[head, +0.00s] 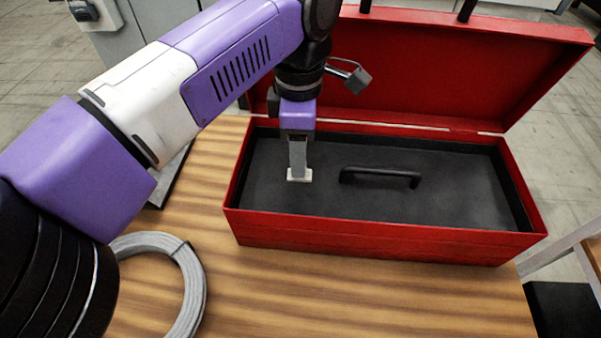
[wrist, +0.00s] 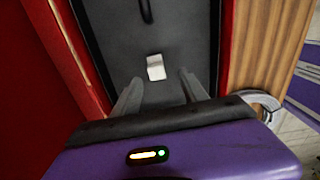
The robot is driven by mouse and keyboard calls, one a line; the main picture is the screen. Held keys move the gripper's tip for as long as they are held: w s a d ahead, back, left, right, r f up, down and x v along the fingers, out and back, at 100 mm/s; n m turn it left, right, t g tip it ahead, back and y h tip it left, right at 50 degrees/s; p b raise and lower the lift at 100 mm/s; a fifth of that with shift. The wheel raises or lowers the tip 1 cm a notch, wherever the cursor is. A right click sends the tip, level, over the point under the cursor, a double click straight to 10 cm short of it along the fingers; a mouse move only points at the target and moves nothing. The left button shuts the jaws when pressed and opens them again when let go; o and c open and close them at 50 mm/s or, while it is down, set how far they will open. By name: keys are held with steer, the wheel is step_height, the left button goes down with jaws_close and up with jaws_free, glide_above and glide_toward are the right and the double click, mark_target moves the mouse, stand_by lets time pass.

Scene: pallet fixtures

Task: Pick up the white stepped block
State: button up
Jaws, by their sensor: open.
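The white stepped block (wrist: 156,67) lies on the dark inner tray of the red toolbox, seen in the wrist view just beyond and between my two fingers. In the head view a small pale part of the block (head: 299,176) shows at the tip of my gripper (head: 298,172). My gripper points down over the left part of the tray. In the wrist view the fingers of my gripper (wrist: 158,88) are apart, with nothing between them. In the head view the fingers hide much of the block, and I cannot tell the exact height gap.
The open red toolbox (head: 370,240) stands on a wooden table (head: 260,300), its lid (head: 450,70) raised at the back. A black handle (head: 380,176) rises from the tray right of my gripper. A grey cable coil (head: 195,280) lies at the front left.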

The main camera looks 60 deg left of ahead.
mark_target(307, 178)
steer(key=f+b, duration=0.2)
steer(key=f, duration=0.1)
steer(key=f+b, duration=0.1)
steer(key=f, duration=0.1)
steer(key=shift+w+a+f, duration=0.15)
steer(key=shift+w+a, duration=0.05)
steer(key=shift+a, duration=0.05)
jaws_close()
